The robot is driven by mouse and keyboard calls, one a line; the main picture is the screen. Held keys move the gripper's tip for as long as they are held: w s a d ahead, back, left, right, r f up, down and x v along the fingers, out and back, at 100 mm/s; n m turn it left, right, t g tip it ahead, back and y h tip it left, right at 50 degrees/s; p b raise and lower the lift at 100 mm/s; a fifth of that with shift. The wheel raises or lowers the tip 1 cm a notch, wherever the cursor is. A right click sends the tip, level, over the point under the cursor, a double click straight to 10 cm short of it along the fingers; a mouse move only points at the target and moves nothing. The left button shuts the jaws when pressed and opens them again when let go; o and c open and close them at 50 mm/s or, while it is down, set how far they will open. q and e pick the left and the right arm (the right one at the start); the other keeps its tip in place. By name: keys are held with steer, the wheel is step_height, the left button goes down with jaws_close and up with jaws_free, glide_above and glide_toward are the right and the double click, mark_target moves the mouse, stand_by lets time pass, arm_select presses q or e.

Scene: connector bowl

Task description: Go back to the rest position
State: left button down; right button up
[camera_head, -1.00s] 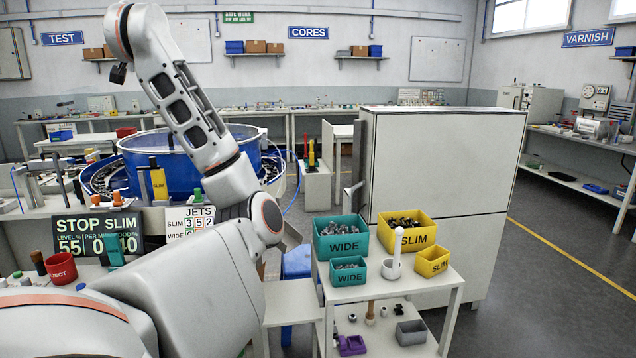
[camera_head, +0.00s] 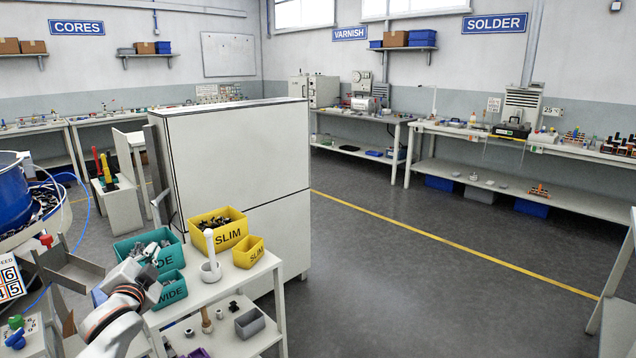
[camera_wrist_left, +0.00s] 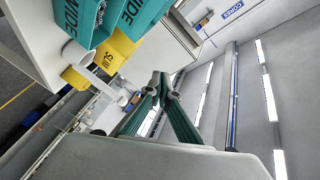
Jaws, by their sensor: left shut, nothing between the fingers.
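My left arm comes in at the lower left of the head view. Its gripper (camera_head: 150,255) is in front of the larger teal WIDE bin and left of the smaller teal WIDE bin (camera_head: 172,291); whether it touches them I cannot tell. In the left wrist view the two green fingers meet at their tips (camera_wrist_left: 160,80), shut with nothing between them. My right gripper is not in view.
A white cart (camera_head: 222,288) carries teal WIDE bins, yellow SLIM bins (camera_head: 218,229) and a white mortar-like cup (camera_head: 210,270). A tall white cabinet (camera_head: 240,180) stands behind it. A blue bowl feeder (camera_head: 12,195) is at left. The floor at right is open.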

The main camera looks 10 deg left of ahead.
arm_select(q)
steer(key=s+d+f+g+h, duration=0.1)
steer(key=s+d+f+h, duration=0.1)
steer(key=s+d+f, duration=0.5)
steer(key=s+d+f+g+h, duration=0.1)
steer(key=s+d+f+h, duration=0.15)
steer(key=f, duration=0.75)
steer(key=s+d+f+g+h, duration=0.1)
steer(key=s+d+f, duration=0.45)
steer(key=f, duration=0.35)
steer(key=s+d+f+n+g+h, duration=0.1)
steer(key=s+d+f, duration=0.4)
steer(key=s, duration=0.4)
steer(key=s+d+f+n+g+h, duration=0.1)
steer(key=s+d+f+n+h, duration=0.1)
steer(key=s+d+f, duration=0.4)
steer(key=s+d, duration=0.1)
steer(key=s, duration=0.3)
steer(key=shift+d+g+p, duration=0.25)
steer(key=shift+g+p, duration=0.1)
steer(key=shift+g, duration=0.05)
steer(key=shift+f, duration=0.1)
